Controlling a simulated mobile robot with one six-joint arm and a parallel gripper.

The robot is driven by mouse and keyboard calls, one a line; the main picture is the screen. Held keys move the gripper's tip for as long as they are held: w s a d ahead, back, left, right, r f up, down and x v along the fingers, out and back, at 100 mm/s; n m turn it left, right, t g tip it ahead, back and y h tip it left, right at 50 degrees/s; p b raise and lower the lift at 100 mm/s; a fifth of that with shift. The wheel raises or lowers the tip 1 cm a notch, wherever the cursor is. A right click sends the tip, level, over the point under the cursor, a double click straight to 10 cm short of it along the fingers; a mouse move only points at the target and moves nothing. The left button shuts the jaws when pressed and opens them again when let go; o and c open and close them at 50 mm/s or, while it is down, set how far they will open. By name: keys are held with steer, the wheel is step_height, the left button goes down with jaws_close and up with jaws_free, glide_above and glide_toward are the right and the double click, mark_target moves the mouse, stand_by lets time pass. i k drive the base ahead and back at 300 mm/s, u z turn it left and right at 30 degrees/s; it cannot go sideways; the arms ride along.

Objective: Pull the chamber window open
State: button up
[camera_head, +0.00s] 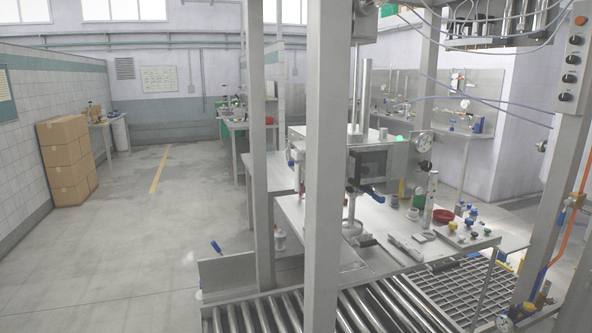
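The filling chamber (398,160) is a metal box above the work table, partly hidden behind a thick grey post. Its window (370,166) is a dark rectangular pane on the front face. The window looks closed, though it is small at this distance. A blue handle (373,195) sits just below the window. My gripper is not in this view, so its distance from the window and what it holds cannot be told.
Grey posts (325,120) stand before the chamber. A roller conveyor (330,312) runs along the front. The work table (375,250) holds several small parts, including a red dish (443,215). Stacked cartons (66,160) stand at left. The left floor is open.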

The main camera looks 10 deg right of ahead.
mark_target(353, 179)
steer(key=z, duration=4.75)
steer(key=i, duration=0.1)
steer(key=u, duration=3.4)
steer(key=i, duration=0.75)
steer(key=u, duration=1)
